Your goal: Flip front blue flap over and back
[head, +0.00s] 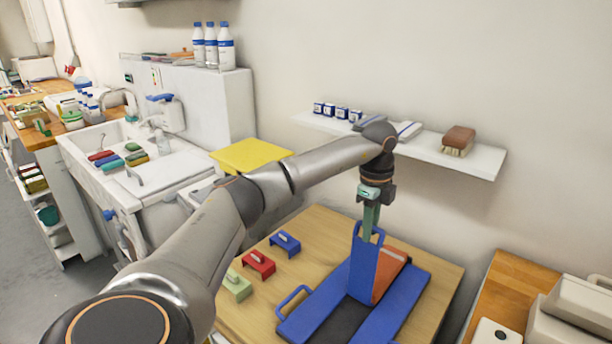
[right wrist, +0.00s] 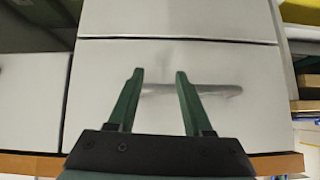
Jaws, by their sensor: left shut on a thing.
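The front blue flap (head: 363,268) stands raised, close to upright, above the blue folding board (head: 408,300) on the wooden table. My left gripper (head: 371,225) is shut on the flap's handle at its top edge, coming from above. An orange-red piece (head: 390,274) shows behind the raised flap, and a dark panel (head: 340,325) lies in front of it. Another blue flap with a loop handle (head: 294,303) lies flat at the left. My right gripper (right wrist: 158,100) shows in the right wrist view, open and empty, in front of a pale drawer front with a metal handle (right wrist: 192,89).
Green (head: 237,286), red (head: 259,263) and blue (head: 285,244) blocks with handles stand on the table's left side. A wall shelf (head: 470,158) with a brush (head: 458,140) hangs behind. A wooden counter (head: 510,280) with pale boxes stands at the right.

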